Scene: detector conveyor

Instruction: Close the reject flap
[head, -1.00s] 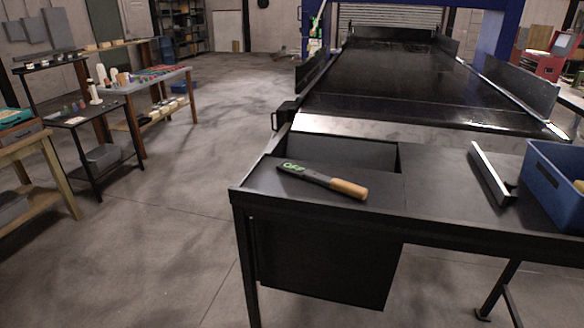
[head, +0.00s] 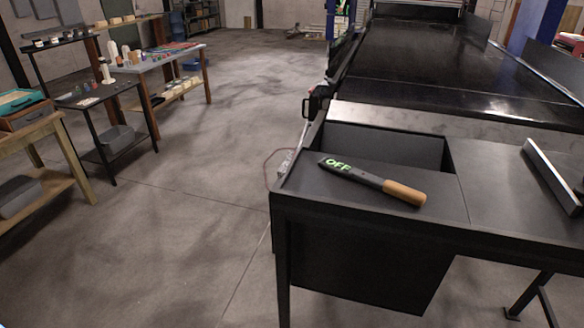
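A rectangular opening (head: 385,146) shows in the black table (head: 500,190) at the near end of the conveyor. It is dark inside, with a black box (head: 365,265) hanging below the tabletop. I cannot clearly make out a separate reject flap; the opening is uncovered. A black wand with a green "OFF" display and wooden handle (head: 372,180) lies on the black surface just in front of the opening. Neither of my grippers is in view.
The black conveyor belt (head: 440,60) runs away behind the table. A silver-topped bar (head: 552,172) stands on the table at the right. Side tables with small items (head: 155,60) stand at the left. The grey floor (head: 200,190) between them is clear.

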